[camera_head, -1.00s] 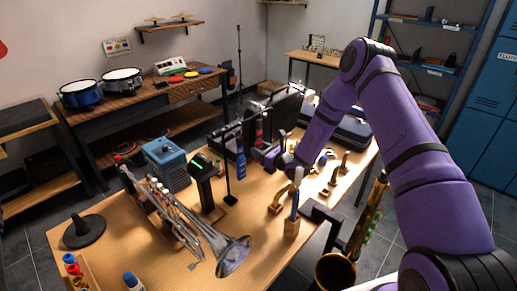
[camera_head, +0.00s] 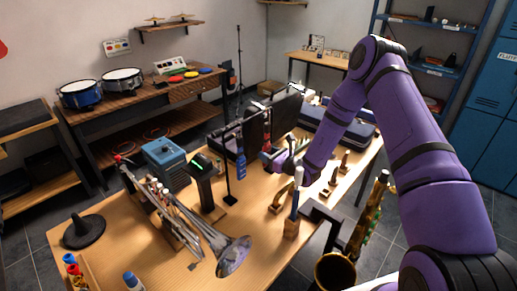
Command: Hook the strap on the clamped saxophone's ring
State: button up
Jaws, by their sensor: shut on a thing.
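The brass saxophone (camera_head: 368,215) is held at the table's near right edge by a dark clamp (camera_head: 326,214). Its bell (camera_head: 335,272) opens upward at the bottom of the view. The saxophone's ring is too small to make out. My gripper (camera_head: 268,156) is over the middle of the table, beside the black stand (camera_head: 229,172) and well left of and behind the saxophone. It is shut on the strap, which is small and hard to tell from the dark things behind it. The fingertips are partly hidden by my wrist.
A trumpet (camera_head: 190,225), a black handheld device (camera_head: 205,185) with a green light and a blue box (camera_head: 167,160) are on the left. Upright wooden pegs and a holder (camera_head: 291,228) stand between gripper and saxophone. Open cases lie behind.

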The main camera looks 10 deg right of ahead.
jog(key=shift+v, duration=1.55)
